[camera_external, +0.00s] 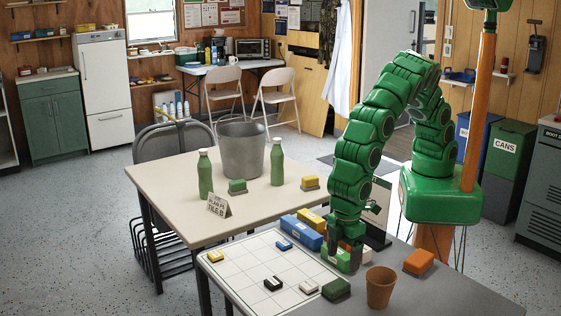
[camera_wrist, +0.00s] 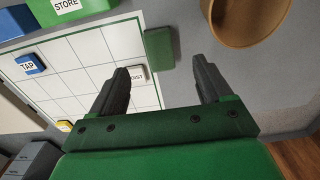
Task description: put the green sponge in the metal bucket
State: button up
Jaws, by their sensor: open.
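A plain dark green block, seemingly the green sponge (camera_external: 336,288), lies on the near grey table at the corner of a white gridded board. In the wrist view the sponge (camera_wrist: 159,48) lies just beyond and between my fingertips, apart from them. My gripper (camera_external: 347,246) is low over the near table, pointing down; it shows open and empty in the wrist view (camera_wrist: 160,68). The metal bucket (camera_external: 241,152) stands upright on the far beige table. Its inside bottom is hidden. Another green block (camera_external: 237,186) with a pale base sits before the bucket.
Two green bottles (camera_external: 205,174) flank the bucket, with a sign (camera_external: 218,206) in front. A brown cup (camera_external: 381,287) and an orange block (camera_external: 418,262) stand right of the sponge. Labelled blue (camera_external: 302,233), yellow and green boxes line the board's back edge. Small tiles lie on the board (camera_external: 245,268).

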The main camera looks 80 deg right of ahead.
aim_at(340, 282)
jog(key=shift+w+f, duration=0.1)
jog(key=shift+f, duration=4.7)
jog(key=c, duration=1.1)
jog(key=shift+r, duration=0.1)
jog(key=shift+r, duration=0.6)
notch_tip(340, 282, up, 2)
jog(key=shift+d+r, duration=0.15)
jog(key=s+d+r, duration=0.2)
jog(key=d+r, duration=0.1)
jog(key=s+d+r, duration=0.2)
jog(key=d, duration=0.1)
jog(key=s+d+r, duration=0.2)
jog(key=d+r, duration=0.1)
jog(key=d, duration=0.1)
jog(key=shift+s+r, duration=0.3)
jog(key=shift+s+d+r, duration=0.4)
jog(key=shift+s+d, duration=0.1)
jog(key=shift+d, duration=0.3)
jog(key=shift+c, duration=0.2)
